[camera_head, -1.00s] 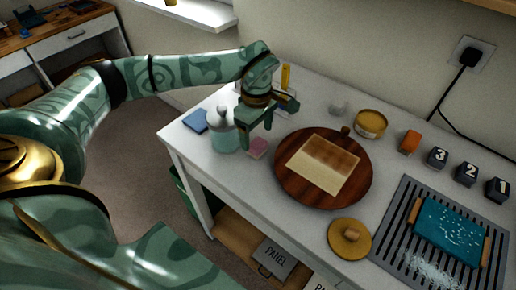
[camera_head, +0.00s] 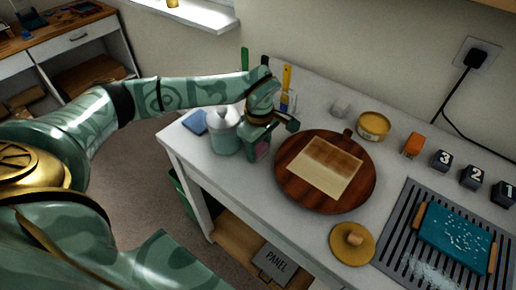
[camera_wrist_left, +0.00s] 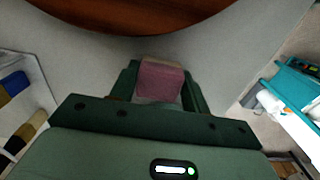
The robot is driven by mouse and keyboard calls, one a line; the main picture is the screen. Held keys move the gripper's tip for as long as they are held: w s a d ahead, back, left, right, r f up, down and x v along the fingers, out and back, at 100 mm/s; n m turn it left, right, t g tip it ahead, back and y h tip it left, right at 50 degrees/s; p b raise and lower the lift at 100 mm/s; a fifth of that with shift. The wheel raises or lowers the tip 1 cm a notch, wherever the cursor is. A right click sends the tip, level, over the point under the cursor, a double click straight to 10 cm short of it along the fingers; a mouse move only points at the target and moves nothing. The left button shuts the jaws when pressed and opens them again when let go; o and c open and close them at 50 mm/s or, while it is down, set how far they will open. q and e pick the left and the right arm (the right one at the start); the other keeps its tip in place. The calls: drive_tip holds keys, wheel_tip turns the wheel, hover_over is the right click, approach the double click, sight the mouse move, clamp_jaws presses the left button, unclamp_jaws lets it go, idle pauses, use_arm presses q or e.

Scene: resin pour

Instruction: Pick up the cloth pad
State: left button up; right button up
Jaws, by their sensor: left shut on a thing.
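In the head view the pad (camera_head: 263,151) is partly hidden by the fingers. My left gripper (camera_head: 257,147) points down and is shut on the pad, at the table's left part, between the lidded jar and the round board. I cannot tell whether the pad touches the table. My right gripper is not in view.
A round wooden board (camera_head: 290,184) bearing a panel lies to the right. Upright tools (camera_head: 287,78) stand behind. The white table's front left strip is clear.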

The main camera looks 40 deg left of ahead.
sight(260, 146)
use_arm(q)
drive_tip(key=shift+r, duration=0.55)
wheel_tip(260, 146, up, 3)
drive_tip(key=shift+d+p, duration=0.15)
drive_tip(key=shift+p, duration=0.55)
drive_tip(key=s+d+r+p, duration=0.2)
drive_tip(key=s+d+r, duration=0.6)
drive_tip(key=d, duration=0.3)
drive_tip(key=shift+s+r+p, duration=0.25)
drive_tip(key=shift+r+p, duration=0.05)
drive_tip(key=shift+r, duration=0.15)
drive_tip(key=shift+o, duration=0.8)
